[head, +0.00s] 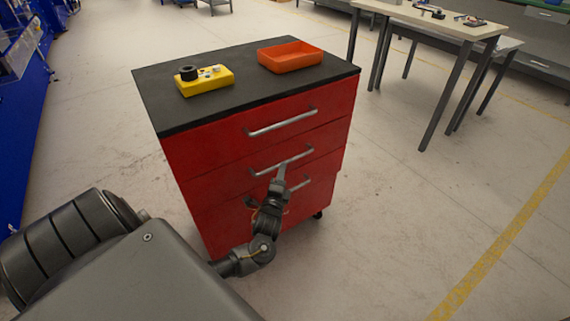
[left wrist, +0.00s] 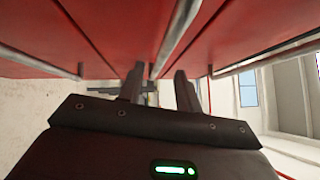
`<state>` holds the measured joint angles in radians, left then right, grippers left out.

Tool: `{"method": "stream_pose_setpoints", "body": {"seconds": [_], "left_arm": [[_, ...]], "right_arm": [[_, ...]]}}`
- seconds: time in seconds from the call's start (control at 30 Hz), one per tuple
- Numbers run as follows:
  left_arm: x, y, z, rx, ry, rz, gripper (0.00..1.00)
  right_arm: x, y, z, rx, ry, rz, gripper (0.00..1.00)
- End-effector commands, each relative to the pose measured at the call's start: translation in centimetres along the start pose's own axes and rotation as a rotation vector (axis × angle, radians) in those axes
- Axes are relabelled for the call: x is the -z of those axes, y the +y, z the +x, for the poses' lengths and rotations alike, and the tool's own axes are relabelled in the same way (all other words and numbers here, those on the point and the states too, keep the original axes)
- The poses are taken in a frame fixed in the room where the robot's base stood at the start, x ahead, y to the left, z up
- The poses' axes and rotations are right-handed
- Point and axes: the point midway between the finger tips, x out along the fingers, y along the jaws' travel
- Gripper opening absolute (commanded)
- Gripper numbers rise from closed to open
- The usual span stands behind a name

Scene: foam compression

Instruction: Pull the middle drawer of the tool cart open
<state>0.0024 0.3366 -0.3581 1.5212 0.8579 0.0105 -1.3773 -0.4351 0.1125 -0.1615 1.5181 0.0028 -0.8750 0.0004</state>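The red tool cart (head: 190,155) stands in front of me with its drawers stacked. The middle drawer (head: 222,184) looks flush with the cart front. Its grey bar handle (head: 299,156) runs across the front. My left gripper (head: 281,171) is at the middle of this handle, reaching up from below. In the left wrist view its two fingers (left wrist: 160,84) are apart, and a handle bar (left wrist: 178,40) runs toward the gap between them. I cannot tell whether either finger touches the bar. My right gripper is not in view.
The black cart top (head: 240,107) carries a yellow device (head: 207,83) and an orange tray (head: 290,56). The top drawer handle (head: 282,122) is just above my gripper. A table (head: 455,24) stands at the back right. The floor (head: 410,220) right of the cart is clear.

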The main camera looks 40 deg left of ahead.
Motion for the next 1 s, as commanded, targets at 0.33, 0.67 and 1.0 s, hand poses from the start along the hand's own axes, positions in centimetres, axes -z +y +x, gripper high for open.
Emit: {"method": "stream_pose_setpoints", "body": {"seconds": [0.33, 0.67, 1.0], "left_arm": [[0.0, 0.1, 4.9, -0.001, -0.001, 0.001, 0.34], [0.0, 0.1, 5.4, -0.002, 0.001, 0.000, 0.34], [0.0, 0.1, 5.4, -0.002, 0.001, 0.000, 0.00]], "right_arm": [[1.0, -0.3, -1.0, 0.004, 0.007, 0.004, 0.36], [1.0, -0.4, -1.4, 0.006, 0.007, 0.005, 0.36], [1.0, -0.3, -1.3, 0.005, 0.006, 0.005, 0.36]]}}
